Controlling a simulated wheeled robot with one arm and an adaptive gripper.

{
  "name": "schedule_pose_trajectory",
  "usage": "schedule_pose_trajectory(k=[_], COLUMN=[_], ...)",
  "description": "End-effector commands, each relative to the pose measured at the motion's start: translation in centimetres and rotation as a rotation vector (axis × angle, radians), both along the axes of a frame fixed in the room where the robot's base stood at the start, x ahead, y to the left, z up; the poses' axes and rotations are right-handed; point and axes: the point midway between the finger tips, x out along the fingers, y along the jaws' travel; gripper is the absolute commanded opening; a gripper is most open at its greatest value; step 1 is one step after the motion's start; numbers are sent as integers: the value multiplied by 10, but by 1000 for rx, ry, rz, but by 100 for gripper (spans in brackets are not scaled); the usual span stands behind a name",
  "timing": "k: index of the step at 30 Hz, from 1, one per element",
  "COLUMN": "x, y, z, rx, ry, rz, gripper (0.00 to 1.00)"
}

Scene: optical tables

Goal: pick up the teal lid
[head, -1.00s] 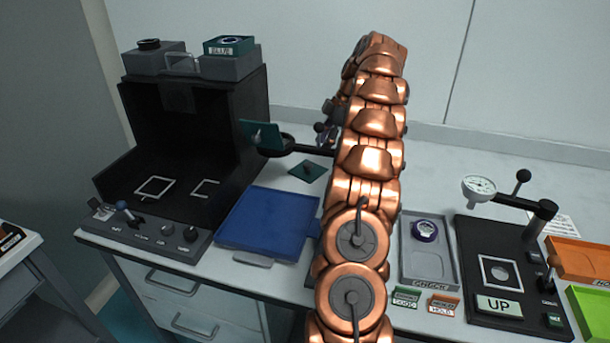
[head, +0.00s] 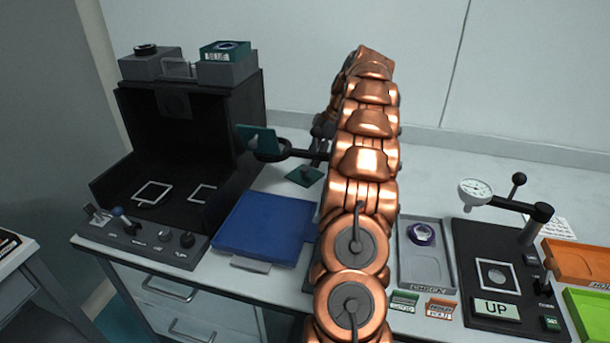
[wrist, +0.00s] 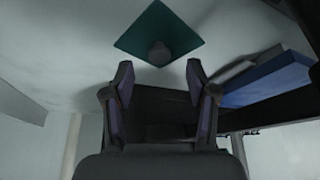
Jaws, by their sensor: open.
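The teal lid (head: 304,176) is a flat square with a dark knob. The lid looks clear of the fingers. In the head view my arm hides most of the gripper.
A black ring arm with an upright teal plate (head: 257,139) stands behind the lid. The blue tray (head: 265,222) and a black open box (head: 210,130) lie to the left. A grey tray (head: 426,270) and a gauge stand (head: 495,270) are to the right.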

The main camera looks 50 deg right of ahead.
Motion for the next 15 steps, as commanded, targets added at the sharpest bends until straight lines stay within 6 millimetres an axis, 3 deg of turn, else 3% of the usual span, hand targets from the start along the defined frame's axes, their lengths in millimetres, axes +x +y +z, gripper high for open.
schedule_pose_trajectory(k=[15], x=[17], y=[18], z=[-40], rx=[1], ry=[2], rz=[0], gripper=[57])
